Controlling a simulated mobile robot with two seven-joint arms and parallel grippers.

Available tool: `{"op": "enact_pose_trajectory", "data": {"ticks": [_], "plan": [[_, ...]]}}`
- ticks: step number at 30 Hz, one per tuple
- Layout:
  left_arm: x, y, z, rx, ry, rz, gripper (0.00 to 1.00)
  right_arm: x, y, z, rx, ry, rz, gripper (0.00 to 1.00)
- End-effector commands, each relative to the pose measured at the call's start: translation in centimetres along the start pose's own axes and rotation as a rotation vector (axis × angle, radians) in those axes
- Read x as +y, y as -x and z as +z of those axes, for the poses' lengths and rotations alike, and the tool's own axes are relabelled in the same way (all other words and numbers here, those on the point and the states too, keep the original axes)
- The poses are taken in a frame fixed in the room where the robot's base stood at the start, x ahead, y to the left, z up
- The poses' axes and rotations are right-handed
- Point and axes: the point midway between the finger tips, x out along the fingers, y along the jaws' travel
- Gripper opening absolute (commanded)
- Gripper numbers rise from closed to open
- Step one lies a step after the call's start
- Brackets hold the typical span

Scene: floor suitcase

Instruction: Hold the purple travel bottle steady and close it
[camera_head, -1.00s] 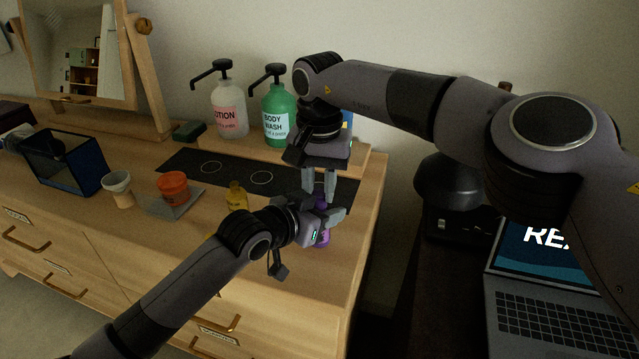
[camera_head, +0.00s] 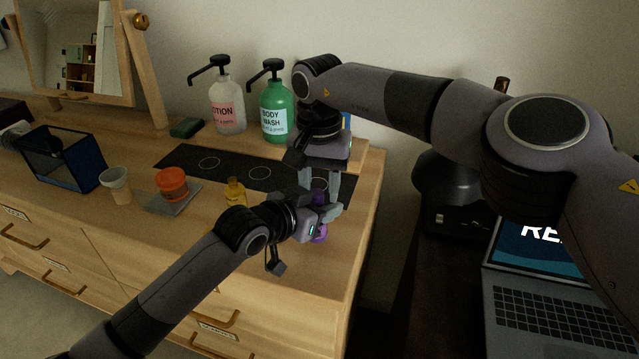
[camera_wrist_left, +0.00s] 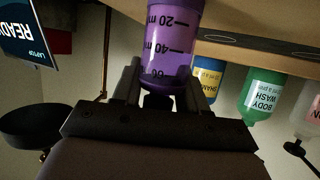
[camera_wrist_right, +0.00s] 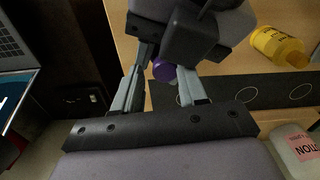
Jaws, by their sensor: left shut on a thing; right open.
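The purple travel bottle (camera_head: 320,233) is upright at the front right of the dresser, mostly hidden behind my grippers in the head view. In the left wrist view its body (camera_wrist_left: 168,45) shows dark volume marks. My left gripper (camera_head: 322,217) is shut around the bottle's body from the side. My right gripper (camera_head: 324,190) points down just above the left one, fingers open on either side of the bottle's top. In the right wrist view the purple top (camera_wrist_right: 164,70) shows between the open fingers. I cannot tell whether they touch it.
A yellow bottle (camera_head: 235,193) stands left of my left gripper. Lotion (camera_head: 227,106) and body wash (camera_head: 275,113) pump bottles stand behind. A black mat (camera_head: 225,168), an orange jar (camera_head: 172,183), a cup (camera_head: 117,185) and a dark bin (camera_head: 62,158) are leftward. A laptop (camera_head: 555,290) is right.

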Motion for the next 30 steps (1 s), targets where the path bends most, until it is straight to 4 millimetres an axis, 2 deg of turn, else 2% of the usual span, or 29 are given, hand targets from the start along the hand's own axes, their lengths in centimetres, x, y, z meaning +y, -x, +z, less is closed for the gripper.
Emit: {"op": "enact_pose_trajectory", "data": {"ticks": [1, 7, 17, 24, 25, 27, 28, 30], "plan": [[0.5, -0.1, -0.4, 0.010, -0.007, 0.008, 0.00, -0.7, -0.5, 0.7, -0.015, 0.012, -0.010, 0.53], [0.6, -0.1, -0.5, 0.012, -0.007, 0.010, 0.00, -0.8, -0.1, 0.8, -0.016, 0.014, -0.014, 0.53], [0.4, -0.1, 0.1, -0.001, -0.001, 0.007, 0.00, -0.8, 4.2, 0.7, -0.013, 0.018, -0.015, 0.53], [0.2, -0.1, 0.1, -0.002, -0.001, 0.004, 0.00, -0.5, 4.5, 0.5, -0.011, 0.010, -0.010, 0.53], [0.2, -0.1, 0.1, -0.002, -0.001, 0.003, 0.00, -0.5, 4.5, 0.5, -0.010, 0.010, -0.009, 0.56], [0.2, -0.1, 0.1, -0.002, -0.001, 0.003, 0.00, -0.4, 4.5, 0.4, -0.009, 0.009, -0.009, 0.79], [0.2, -0.1, 0.1, -0.002, -0.001, 0.003, 0.00, -0.4, 4.5, 0.4, -0.009, 0.008, -0.009, 0.83], [0.2, -0.1, 0.1, -0.002, -0.001, 0.002, 0.00, -0.4, 4.5, 0.4, -0.008, 0.007, -0.008, 0.83]]}}
